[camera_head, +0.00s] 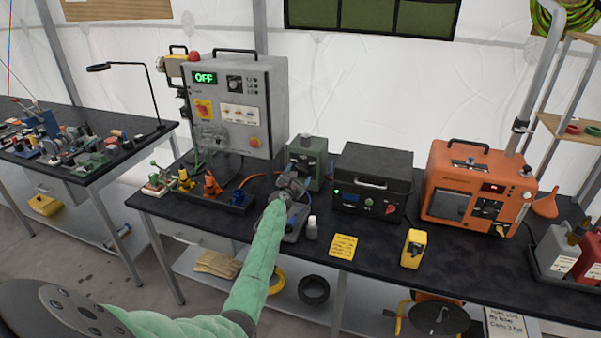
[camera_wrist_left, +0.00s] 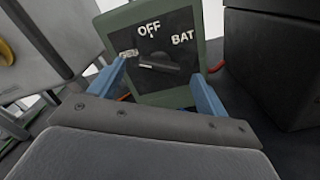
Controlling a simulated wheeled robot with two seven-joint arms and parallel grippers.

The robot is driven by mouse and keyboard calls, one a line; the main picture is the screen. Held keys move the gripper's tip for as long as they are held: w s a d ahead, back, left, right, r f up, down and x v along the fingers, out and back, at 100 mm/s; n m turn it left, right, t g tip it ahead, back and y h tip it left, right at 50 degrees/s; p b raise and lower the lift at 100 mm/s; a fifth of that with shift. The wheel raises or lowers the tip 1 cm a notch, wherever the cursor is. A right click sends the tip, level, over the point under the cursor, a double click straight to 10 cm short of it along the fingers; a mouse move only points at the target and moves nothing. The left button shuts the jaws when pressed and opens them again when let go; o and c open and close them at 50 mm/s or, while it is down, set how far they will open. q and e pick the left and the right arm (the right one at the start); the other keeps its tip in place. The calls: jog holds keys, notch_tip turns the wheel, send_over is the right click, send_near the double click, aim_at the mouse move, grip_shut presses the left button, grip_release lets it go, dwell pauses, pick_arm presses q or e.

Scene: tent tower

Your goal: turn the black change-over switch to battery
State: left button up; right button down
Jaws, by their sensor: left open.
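The black change-over switch (camera_wrist_left: 158,65) sits on the front plate of a green box (camera_wrist_left: 200,25) in the left wrist view. The plate is marked OFF at the top, BAT at upper right and a small, hard-to-read label at left. The knob lies roughly crosswise; I cannot tell which end is its pointer. In the head view the green box (camera_head: 309,150) stands mid-bench, its front partly hidden by my left gripper (camera_head: 292,186). My left gripper's blue fingers (camera_wrist_left: 160,88) are open, spread on either side of the knob, with nothing between them. My right gripper is not in view.
A grey panel (camera_head: 272,90) with a green OFF display stands left of the box. A black case (camera_head: 375,165) stands close on the right, then an orange unit (camera_head: 450,165). A small white bottle (camera_head: 312,228) and yellow note (camera_head: 343,246) lie near my gripper.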

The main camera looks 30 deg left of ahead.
aim_at(301, 170)
pick_arm(q)
jog(key=x, duration=0.3)
jog(key=shift+f+b, duration=0.3)
jog(key=shift+b, duration=0.1)
jog(key=shift+r, duration=0.2)
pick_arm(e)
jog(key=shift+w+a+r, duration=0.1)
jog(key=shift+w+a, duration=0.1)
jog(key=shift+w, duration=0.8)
pick_arm(q)
jog(key=c, duration=1)
jog(key=shift+f, duration=0.1)
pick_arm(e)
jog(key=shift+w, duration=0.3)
